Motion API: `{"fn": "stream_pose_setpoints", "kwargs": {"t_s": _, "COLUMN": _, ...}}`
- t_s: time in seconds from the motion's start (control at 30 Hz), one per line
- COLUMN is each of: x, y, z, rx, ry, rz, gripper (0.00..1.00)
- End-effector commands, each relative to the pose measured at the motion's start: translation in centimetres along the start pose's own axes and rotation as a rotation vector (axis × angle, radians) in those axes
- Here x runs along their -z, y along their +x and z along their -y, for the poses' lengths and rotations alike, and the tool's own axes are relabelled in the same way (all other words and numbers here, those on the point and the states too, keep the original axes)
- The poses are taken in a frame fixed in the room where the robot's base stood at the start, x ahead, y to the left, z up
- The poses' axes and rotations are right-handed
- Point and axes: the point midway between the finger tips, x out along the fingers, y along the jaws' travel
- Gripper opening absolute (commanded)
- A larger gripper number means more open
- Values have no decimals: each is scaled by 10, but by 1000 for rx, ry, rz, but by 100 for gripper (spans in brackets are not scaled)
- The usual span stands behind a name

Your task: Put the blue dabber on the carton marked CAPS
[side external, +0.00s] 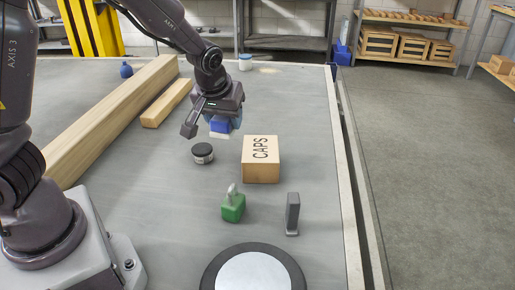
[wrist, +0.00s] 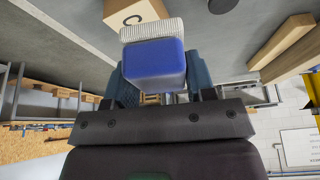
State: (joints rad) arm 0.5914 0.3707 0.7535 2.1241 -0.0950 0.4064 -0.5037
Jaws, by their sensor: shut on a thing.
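The blue dabber (side external: 219,126) is a blue block with a pale ribbed pad on its lower side. My gripper (side external: 213,118) is shut on it and holds it above the table, behind and to the left of the carton in the side view. In the wrist view the dabber (wrist: 154,62) sits between the fingers, with its pale pad toward the carton. The carton marked CAPS (side external: 261,160) is a tan box standing on the table with the lettering on its top.
A round dark-lidded tin (side external: 203,153) stands left of the carton. Long wooden beams (side external: 110,118) lie at the left. The table right of the carton is clear.

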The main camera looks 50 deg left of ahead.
Motion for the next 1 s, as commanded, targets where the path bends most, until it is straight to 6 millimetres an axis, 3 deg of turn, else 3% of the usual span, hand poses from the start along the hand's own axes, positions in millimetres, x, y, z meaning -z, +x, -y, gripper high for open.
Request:
{"fn": "stream_pose_setpoints", "kwargs": {"t_s": 0.07, "x": 9, "y": -10, "z": 6, "rx": 17, "ry": -46, "rz": -1, "gripper": 26}}
{"fn": "stream_pose_setpoints", "kwargs": {"t_s": 0.27, "x": 11, "y": -4, "z": 11, "rx": 47, "ry": -106, "rz": 0, "gripper": 26}}
{"fn": "stream_pose_setpoints", "kwargs": {"t_s": 0.63, "x": 66, "y": 62, "z": -27, "rx": 49, "ry": -109, "rz": 1, "gripper": 26}}
{"fn": "stream_pose_setpoints", "kwargs": {"t_s": 0.8, "x": 74, "y": 101, "z": -39, "rx": 49, "ry": -107, "rz": 4, "gripper": 26}}
{"fn": "stream_pose_setpoints", "kwargs": {"t_s": 1.0, "x": 80, "y": 122, "z": -47, "rx": 45, "ry": -108, "rz": 1, "gripper": 26}}
